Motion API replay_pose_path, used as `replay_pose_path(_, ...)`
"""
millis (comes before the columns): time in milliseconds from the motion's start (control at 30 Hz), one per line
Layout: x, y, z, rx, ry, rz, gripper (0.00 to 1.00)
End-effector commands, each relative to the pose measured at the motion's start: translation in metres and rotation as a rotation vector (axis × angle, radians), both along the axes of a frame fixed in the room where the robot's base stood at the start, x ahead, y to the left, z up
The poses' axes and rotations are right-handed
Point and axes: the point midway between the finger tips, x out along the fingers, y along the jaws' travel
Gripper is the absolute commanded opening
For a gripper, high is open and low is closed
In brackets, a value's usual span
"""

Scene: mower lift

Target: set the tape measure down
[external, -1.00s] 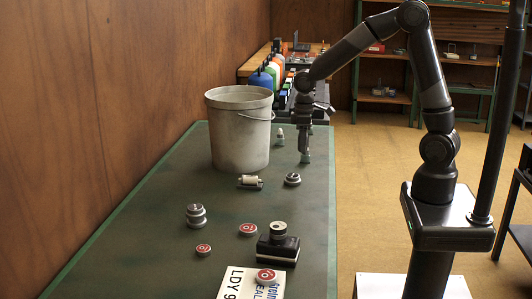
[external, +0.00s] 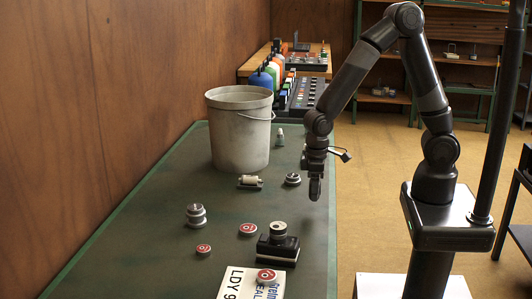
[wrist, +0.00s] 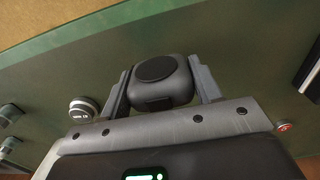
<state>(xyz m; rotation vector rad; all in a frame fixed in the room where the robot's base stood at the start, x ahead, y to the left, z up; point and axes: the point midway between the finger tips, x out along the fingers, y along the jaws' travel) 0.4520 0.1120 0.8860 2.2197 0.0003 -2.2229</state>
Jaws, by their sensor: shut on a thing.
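The tape measure (wrist: 160,82) is a dark grey rounded case with a black round face, in the middle of the wrist view. My gripper (wrist: 162,92) is shut on it, one finger on each side. In the external view my gripper (external: 315,188) points down over the right side of the green table (external: 150,262); the tape measure is hard to make out there. I cannot tell the exact height above the table.
A pale bucket (external: 238,140) stands behind on the left. A round metal part (external: 292,179) and a clamped white cylinder (external: 250,182) lie left of my gripper. A black device with a knob (external: 278,245), red discs (external: 248,230) and a sign (external: 235,282) lie nearer.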

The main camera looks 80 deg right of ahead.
Motion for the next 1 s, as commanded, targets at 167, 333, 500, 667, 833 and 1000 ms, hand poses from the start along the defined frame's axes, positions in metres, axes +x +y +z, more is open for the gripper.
replay_pose_path(167,0.003,0.009,-0.007,0.0,-0.002,-0.001,0.27)
replay_pose_path(333,0.003,0.009,-0.024,0.0,0.001,0.0,0.27)
replay_pose_path(500,0.003,0.009,-0.044,0.0,0.0,0.0,0.27)
replay_pose_path(667,0.003,0.009,-0.045,0.0,-0.003,-0.001,0.27)
replay_pose_path(833,0.003,0.009,-0.047,0.001,-0.002,0.0,0.27)
replay_pose_path(1000,0.003,0.009,-0.048,0.001,-0.002,-0.001,0.67)
